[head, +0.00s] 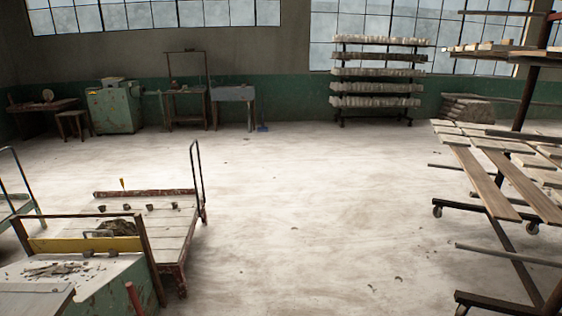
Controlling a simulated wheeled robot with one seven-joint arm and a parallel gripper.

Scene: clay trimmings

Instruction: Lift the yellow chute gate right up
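The yellow chute gate (70,245) is a low, wide yellow panel at the lower left. It sits low between two upright posts of a dark brown frame (148,255) with a bar across the top. A small grey handle (98,233) shows at its upper edge. Grey clay trimmings (55,270) lie on the pale top of the green bench (115,277) in front of the gate. A dark clay lump (122,228) shows just behind it. My gripper is not in view.
A flat wooden cart (150,228) with a tall metal push handle and several small pots stands right behind the gate. A red post (133,298) rises at the bottom edge. Racks with boards (500,170) stand at the right. The middle floor (310,220) is clear.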

